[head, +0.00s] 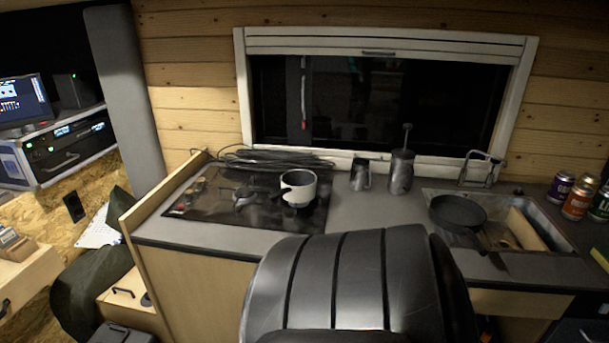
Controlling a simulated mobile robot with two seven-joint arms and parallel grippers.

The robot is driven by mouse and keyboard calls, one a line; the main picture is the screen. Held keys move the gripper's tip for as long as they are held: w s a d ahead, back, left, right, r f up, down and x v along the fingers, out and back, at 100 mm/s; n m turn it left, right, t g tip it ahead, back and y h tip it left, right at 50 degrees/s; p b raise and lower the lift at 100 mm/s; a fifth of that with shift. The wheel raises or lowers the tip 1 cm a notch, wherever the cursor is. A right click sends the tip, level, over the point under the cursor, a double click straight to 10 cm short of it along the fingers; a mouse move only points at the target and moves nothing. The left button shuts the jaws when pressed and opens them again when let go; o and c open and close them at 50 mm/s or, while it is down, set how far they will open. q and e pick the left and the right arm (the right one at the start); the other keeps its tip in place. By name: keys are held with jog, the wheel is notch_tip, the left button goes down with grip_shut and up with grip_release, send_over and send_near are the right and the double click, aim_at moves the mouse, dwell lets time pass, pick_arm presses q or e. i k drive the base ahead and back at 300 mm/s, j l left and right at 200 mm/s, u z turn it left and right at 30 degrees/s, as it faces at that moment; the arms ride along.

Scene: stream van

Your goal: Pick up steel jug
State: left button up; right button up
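The steel jug (360,173) is a small grey metal jug. It stands upright on the grey worktop below the window, right of the hob. A taller dark metal canister with a plunger-like rod (401,173) stands just to its right, with a small gap between them. Neither of my grippers is in view. Nothing holds the jug.
A white pot (298,187) sits on the black hob (220,208), with coiled cable (265,160) behind. A dark pan (458,212) lies over the sink. Cans (577,200) stand far right. A dark ribbed shape like a chair back (345,285) blocks the front middle.

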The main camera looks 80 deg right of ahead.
aim_at(360, 176)
jog(key=z, duration=1.45)
jog(key=k+z, duration=0.2)
jog(key=z, duration=0.3)
jog(key=k+z, duration=0.2)
jog(key=z, duration=0.25)
